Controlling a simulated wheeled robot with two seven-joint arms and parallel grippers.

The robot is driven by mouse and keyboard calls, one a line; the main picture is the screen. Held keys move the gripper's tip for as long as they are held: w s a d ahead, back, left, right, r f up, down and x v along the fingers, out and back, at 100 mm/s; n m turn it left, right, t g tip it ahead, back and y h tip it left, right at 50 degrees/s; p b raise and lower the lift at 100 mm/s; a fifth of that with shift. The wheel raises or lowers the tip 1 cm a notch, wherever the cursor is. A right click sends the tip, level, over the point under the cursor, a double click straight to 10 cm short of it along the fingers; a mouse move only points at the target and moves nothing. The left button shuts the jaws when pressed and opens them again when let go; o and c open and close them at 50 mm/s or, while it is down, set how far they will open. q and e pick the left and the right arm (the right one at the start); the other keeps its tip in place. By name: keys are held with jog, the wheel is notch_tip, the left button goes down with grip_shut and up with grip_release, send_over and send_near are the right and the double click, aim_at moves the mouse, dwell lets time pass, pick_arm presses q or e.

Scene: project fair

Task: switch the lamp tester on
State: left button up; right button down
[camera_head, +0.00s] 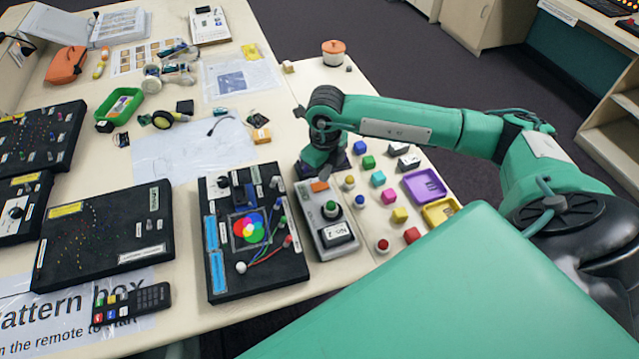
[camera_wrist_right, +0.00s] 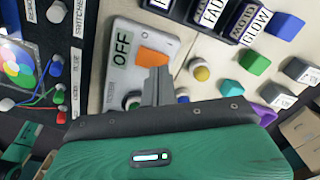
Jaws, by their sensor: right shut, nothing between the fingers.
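The lamp tester (camera_head: 312,222) is a grey box near the table's right edge, with an orange switch (camera_head: 319,186), a green round part (camera_head: 330,209) and a dark labelled block on it. My right gripper (camera_head: 321,165) points down at the tester's far end. Its shut, empty fingers (camera_wrist_right: 157,76) overlap the switch's lower edge in the wrist view; I cannot tell whether they touch it. The fingers partly cover the green part there. My left gripper is out of view.
A black board with a coloured disc (camera_head: 213,279) stands close on the tester's left. Coloured blocks and knobs, a purple tray (camera_head: 424,186) and a yellow tray (camera_head: 440,212) lie to its right. Dark labelled blocks (camera_wrist_right: 210,12) sit near the switch.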

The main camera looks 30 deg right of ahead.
jog(key=shift+f+b, duration=0.85)
jog(key=shift+f, duration=0.1)
dwell(0.4)
jog(key=shift+s, duration=0.1)
jog(key=shift+r+p, duration=0.4)
jog(key=shift+r, duration=0.35)
jog(key=shift+r+p, duration=1.2)
jog(key=shift+r, duration=1.6)
jog(key=shift+f, duration=0.1)
